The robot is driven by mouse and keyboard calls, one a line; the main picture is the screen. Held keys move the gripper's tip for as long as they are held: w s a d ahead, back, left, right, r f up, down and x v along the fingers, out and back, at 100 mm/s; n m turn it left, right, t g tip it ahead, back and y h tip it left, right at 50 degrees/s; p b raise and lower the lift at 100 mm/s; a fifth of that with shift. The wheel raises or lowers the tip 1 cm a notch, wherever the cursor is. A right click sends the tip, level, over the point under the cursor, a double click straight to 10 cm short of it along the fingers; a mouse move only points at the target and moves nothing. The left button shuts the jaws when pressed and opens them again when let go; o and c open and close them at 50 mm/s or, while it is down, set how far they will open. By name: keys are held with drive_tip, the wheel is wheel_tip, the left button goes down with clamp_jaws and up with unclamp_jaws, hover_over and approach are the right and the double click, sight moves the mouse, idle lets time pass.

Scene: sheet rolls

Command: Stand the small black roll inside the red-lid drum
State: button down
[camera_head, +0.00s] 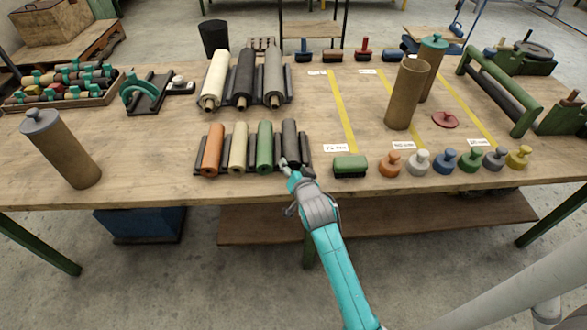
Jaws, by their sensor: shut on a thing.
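The small black roll (290,142) lies at the right end of a row of small rolls on a dark cradle near the table's front edge. My gripper (292,167) is at its near end, shut on it; the fingertips are small and partly hidden in this view. The roll appears still in line with its neighbours. An open brown drum (403,100) stands upright at right of centre. A red lid (445,119) lies flat on the table to the right of this drum.
Orange, cream and green small rolls (265,146) lie left of the black one. Larger rolls (243,78) lie behind. A green-lidded drum (430,70) stands behind the open one.

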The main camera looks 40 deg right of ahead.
drive_tip(key=shift+f, duration=0.15)
drive_tip(key=shift+c, duration=1.5)
unclamp_jaws()
drive_tip(key=shift+f, duration=0.15)
drive_tip(key=v, duration=1.2)
drive_tip(key=shift+s, duration=0.1)
